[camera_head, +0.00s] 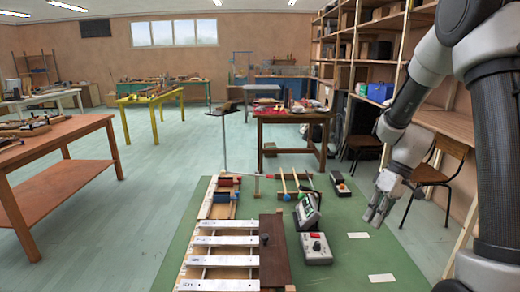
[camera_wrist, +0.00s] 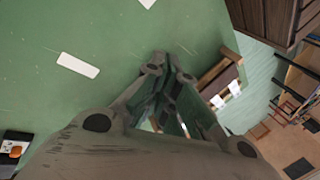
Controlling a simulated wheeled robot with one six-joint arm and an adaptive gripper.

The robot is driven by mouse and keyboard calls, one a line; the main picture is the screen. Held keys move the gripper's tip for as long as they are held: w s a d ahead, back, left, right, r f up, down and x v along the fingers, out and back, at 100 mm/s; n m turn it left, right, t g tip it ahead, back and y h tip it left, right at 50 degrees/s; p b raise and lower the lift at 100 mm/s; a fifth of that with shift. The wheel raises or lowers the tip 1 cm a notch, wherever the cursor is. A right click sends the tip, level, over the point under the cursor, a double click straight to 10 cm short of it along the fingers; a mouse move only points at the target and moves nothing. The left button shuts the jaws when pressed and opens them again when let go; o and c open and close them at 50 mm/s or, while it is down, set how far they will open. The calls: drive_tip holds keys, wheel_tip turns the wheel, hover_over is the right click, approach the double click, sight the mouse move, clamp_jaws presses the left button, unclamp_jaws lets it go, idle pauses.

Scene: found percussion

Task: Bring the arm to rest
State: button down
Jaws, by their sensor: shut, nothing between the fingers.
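My gripper (camera_head: 376,214) hangs from my arm at the right of the head view, above the right edge of the green surface (camera_head: 345,270). Its fingers point down and to the left. In the wrist view its fingertips (camera_wrist: 168,66) come together with nothing between them, over the green surface (camera_wrist: 110,30). The gripper appears apart from every object.
A wooden chair (camera_head: 436,172) and shelves (camera_head: 345,60) stand at right. A brown table (camera_head: 60,185) stands left.

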drive_tip(key=s+d+r+m+t+h, duration=0.1)
drive_tip(key=s+r+m+t+h, duration=0.1)
drive_tip(key=s+r, duration=0.7)
drive_tip(key=s+d+r+m+t+h, duration=0.2)
drive_tip(key=s+r+m+t, duration=0.1)
drive_tip(key=s+r, duration=0.6)
drive_tip(key=shift+s+r+m+t, duration=0.4)
drive_tip(key=shift+s+t, duration=0.2)
drive_tip(key=shift+s, duration=0.25)
drive_tip(key=c, duration=2.2)
unclamp_jaws()
